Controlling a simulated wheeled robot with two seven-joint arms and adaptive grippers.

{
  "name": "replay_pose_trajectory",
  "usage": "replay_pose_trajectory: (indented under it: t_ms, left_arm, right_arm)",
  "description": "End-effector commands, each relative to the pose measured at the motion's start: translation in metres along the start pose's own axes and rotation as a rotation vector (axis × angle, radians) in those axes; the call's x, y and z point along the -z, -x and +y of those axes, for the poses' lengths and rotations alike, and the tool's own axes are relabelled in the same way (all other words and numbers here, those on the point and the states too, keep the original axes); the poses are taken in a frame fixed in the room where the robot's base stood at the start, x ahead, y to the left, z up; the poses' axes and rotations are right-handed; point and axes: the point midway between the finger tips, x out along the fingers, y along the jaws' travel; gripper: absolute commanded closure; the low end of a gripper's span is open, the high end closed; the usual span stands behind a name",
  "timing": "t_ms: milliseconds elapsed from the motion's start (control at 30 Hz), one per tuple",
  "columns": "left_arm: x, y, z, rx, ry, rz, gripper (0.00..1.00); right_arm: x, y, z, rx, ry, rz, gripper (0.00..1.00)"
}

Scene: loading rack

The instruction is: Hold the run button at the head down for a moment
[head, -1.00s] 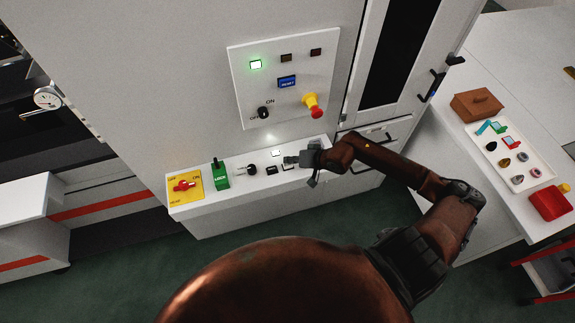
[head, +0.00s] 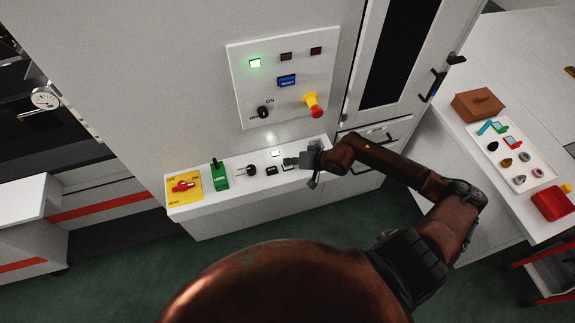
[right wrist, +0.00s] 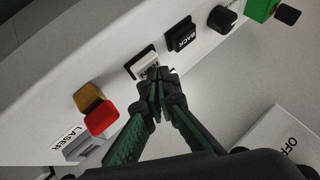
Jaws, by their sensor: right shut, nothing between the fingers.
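The run button (right wrist: 142,63) is a white cap in a dark frame in the right wrist view, its lettering partly covered by my fingers. My right gripper (right wrist: 157,78) is shut and empty, its fingertips together over the near edge of the button. Whether they press it down I cannot tell. In the head view the right gripper (head: 288,161) hangs over the control ledge (head: 228,198), at the row of buttons, and hides part of them. My left gripper is not in view.
A black BACK button (right wrist: 180,37) and a black knob (right wrist: 222,18) lie along the ledge. A red and amber control (right wrist: 98,112) is close on the other side. An upright panel (head: 300,75) with a lit green lamp and a red stop button (head: 316,112) stands behind.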

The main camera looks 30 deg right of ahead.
Motion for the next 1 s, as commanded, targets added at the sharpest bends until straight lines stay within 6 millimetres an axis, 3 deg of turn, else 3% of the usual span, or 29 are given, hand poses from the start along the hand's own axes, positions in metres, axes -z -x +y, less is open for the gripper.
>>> replay_pose_trajectory:
  t_ms: [1000]
  left_arm:
    - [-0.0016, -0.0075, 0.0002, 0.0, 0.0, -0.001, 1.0]
  right_arm:
    - [-0.0035, -0.004, 0.0031, -0.001, 0.0, -0.001, 1.0]
